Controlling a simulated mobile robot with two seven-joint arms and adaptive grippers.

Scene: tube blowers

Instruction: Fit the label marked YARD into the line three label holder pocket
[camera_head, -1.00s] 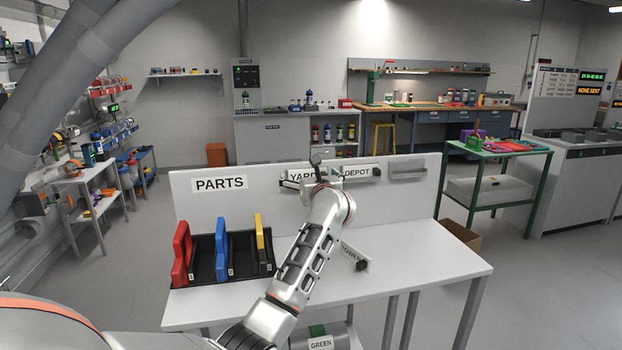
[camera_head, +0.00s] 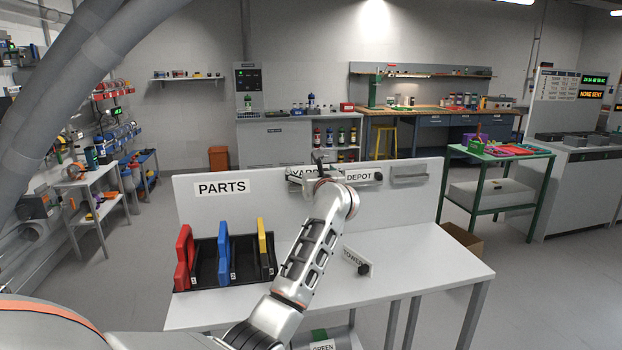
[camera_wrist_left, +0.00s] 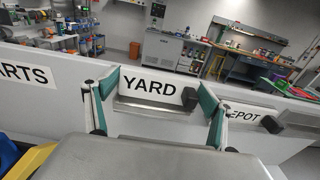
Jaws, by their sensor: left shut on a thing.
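The white label marked YARD (camera_wrist_left: 150,86) is between the teal-padded fingers of my left gripper (camera_wrist_left: 160,98), which is shut on it by its two ends. It stands upright, with a dark knob at its right end. In the head view the YARD label (camera_head: 304,173) is partly covered by my left gripper (camera_head: 320,170), at the upright back panel. A grey holder pocket (camera_wrist_left: 150,108) shows just below the label; I cannot tell whether the label's lower edge is inside it. My right gripper is not in view.
A DEPOT label (camera_head: 359,177) is on the panel just right of the YARD label. An empty grey holder (camera_head: 409,175) is further right. A TOWER label (camera_head: 355,259) is on the table. A black rack (camera_head: 207,262) with coloured pieces stands at left.

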